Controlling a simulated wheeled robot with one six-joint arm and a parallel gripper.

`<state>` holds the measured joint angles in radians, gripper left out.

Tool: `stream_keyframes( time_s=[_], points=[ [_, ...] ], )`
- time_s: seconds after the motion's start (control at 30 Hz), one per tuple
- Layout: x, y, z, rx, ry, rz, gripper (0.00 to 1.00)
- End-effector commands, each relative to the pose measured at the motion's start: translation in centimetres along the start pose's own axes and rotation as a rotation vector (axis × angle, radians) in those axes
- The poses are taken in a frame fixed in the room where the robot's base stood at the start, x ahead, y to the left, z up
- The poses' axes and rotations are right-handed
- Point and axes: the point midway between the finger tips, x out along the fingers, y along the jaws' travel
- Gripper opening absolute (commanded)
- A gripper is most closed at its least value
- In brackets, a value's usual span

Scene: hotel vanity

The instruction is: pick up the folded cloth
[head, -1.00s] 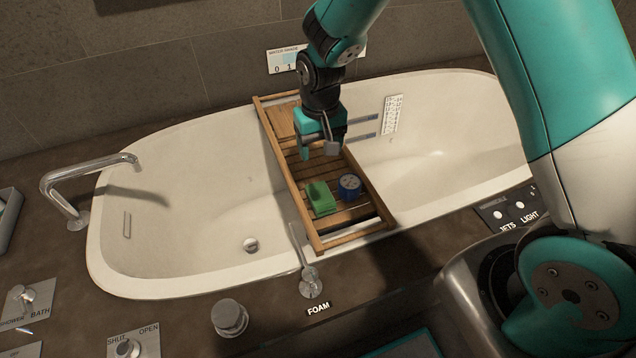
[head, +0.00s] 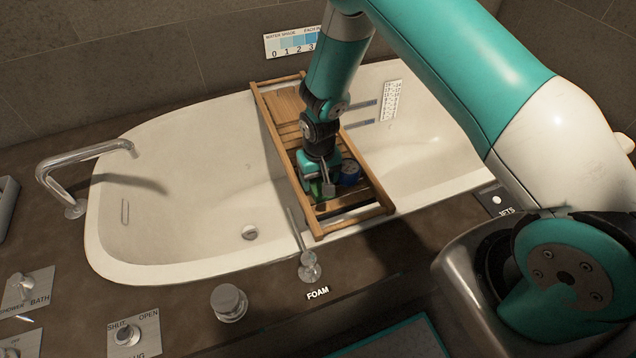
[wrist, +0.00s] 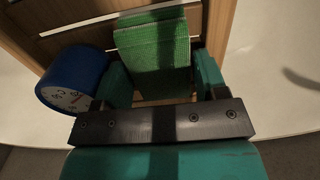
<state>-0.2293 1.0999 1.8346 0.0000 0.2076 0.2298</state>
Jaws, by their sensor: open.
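The folded cloth is a green, thick, textured block (wrist: 154,48) in the wrist view. It lies on the wooden bath tray (head: 291,150) that spans the tub. My gripper (wrist: 163,78) is open, with one teal finger on each side of the cloth's near part; I cannot tell whether either finger touches it. In the head view my gripper (head: 319,190) is low over the near half of the tray and hides most of the cloth.
A blue round timer-like object (head: 350,172) with a pale dial stands on the tray close to the cloth; it also shows beside one finger in the wrist view (wrist: 75,80). The white bathtub (head: 180,200) is empty around the tray. A metal lever (head: 304,250) rises at the near rim.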

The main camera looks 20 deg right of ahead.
Motion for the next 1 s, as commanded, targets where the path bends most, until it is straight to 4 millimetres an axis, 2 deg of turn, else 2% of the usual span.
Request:
stream_keyframes(
  time_s=[0.1,0.3,0.43,0.77,0.87,1.0],
  points=[
    [0.7,0.0,0.0,0.000,0.000,0.000,0.66],
    [0.7,0.0,0.0,0.000,0.001,0.000,0.66],
    [0.7,0.0,0.0,-0.001,0.001,0.000,0.36],
    [0.5,0.0,0.0,-0.001,0.001,0.000,0.36],
    [-0.1,0.0,-0.1,-0.001,0.002,0.000,0.36],
    [-1.9,-0.1,-0.1,-0.001,0.003,-0.001,0.36]
  ],
)
